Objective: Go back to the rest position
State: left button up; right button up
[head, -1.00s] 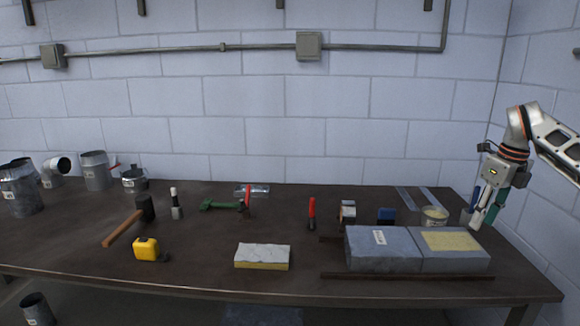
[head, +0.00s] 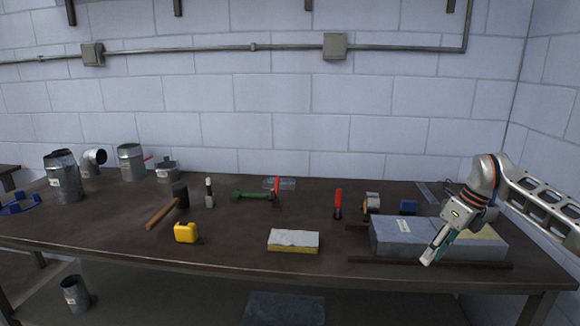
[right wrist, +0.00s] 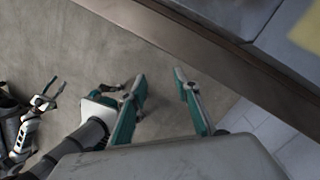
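My right gripper (head: 432,260) hangs in front of the grey blocks at the right of the workbench in the head view, tilted down and left. In the right wrist view its two teal fingers (right wrist: 160,88) are apart with nothing between them, over the floor beside the bench edge. My left arm is out of the head view. In the right wrist view a small gripper (right wrist: 45,98), seemingly my left one, shows at the far left with its fingers spread and empty.
The workbench (head: 340,262) holds grey blocks (head: 400,240), an insulation piece (head: 293,240), a yellow tape measure (head: 186,232), a hammer (head: 165,211) and metal ducts (head: 131,162). A metal can (head: 75,293) is below. The bench edge (right wrist: 200,50) runs close to my right gripper.

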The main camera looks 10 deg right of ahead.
jog(key=s+a+f+y, duration=0.1)
jog(key=a+f+y, duration=0.15)
jog(key=a, duration=0.55)
jog(key=s+a+f+n+y, duration=0.15)
jog(key=a+f, duration=0.25)
jog(key=a, duration=0.4)
jog(key=s+a+f+m+y, duration=0.1)
jog(key=a+f+y, duration=0.2)
jog(key=a, duration=0.5)
jog(key=s+a+m+t+y, duration=0.3)
jog(key=a+m, duration=0.1)
jog(key=a, duration=0.4)
jog(key=s+a+m+t+y, duration=0.3)
jog(key=a+m+y, duration=0.15)
jog(key=a, duration=0.25)
jog(key=s+d+f+m+t+h, duration=0.1)
jog(key=s+d+f+m+h, duration=0.5)
jog(key=m, duration=0.8)
jog(key=s+d+f+m+t+h, duration=0.2)
jog(key=s+d+f+m+h, duration=0.4)
jog(key=s+f+m+h, duration=0.3)
jog(key=s+f+m, duration=0.4)
jog(key=f+m, duration=0.1)
jog(key=f, duration=0.2)
jog(key=shift+d+f, duration=0.3)
